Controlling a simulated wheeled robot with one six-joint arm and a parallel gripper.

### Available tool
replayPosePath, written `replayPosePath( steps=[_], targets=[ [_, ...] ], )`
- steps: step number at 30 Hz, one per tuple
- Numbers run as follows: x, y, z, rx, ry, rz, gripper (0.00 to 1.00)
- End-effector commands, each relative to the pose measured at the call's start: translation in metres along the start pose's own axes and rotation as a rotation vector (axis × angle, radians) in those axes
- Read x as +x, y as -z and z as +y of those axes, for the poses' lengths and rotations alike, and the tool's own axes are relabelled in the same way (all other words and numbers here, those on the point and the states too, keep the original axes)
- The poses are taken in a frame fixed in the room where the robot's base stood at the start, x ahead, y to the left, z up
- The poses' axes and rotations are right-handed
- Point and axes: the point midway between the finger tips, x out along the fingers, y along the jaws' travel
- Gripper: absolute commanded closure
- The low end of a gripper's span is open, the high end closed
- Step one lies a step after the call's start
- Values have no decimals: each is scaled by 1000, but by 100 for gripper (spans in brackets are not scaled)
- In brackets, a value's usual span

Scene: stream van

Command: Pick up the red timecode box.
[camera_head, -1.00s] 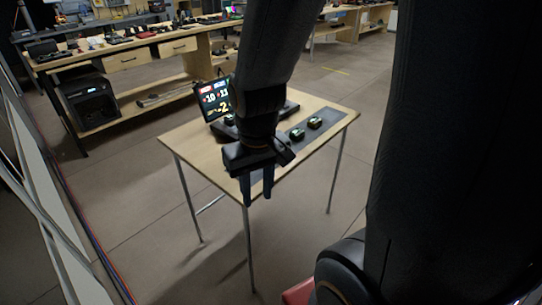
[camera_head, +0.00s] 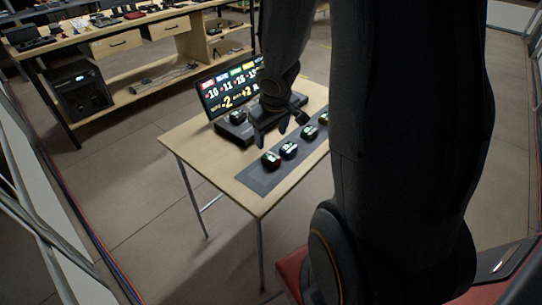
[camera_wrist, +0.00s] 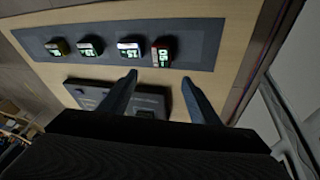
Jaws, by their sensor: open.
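The red timecode box (camera_head: 270,160) is a small dark block with red edges and a lit display. It sits on the grey mat (camera_head: 256,180), at the near end of a row of similar boxes. In the wrist view the red box (camera_wrist: 161,53) is at the right end of the row, just beyond the fingertips. My gripper (camera_head: 271,138) hangs over the table behind the red box in the head view. In the wrist view its two fingers (camera_wrist: 159,79) are apart with nothing between them, and they do not touch the box.
A blue-white box (camera_head: 289,149) stands close beside the red one, then a green box (camera_head: 310,132) and a yellowish box (camera_head: 323,118). Behind them are a dark console (camera_head: 234,132) and a lit scoreboard screen (camera_head: 226,90). The table's near left corner (camera_head: 205,155) is bare.

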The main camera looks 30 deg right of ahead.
Motion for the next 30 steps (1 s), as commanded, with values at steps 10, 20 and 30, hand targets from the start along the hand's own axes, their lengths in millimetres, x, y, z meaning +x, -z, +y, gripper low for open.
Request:
replayPosePath(
  steps=[10, 20, 30],
  targets=[
    [39, -2, 24, -120, 194, 84, 44],
    [61, -11, 16, -147, 260, 82, 44],
    [102, -13, 8, -145, 259, 80, 44]
  ],
)
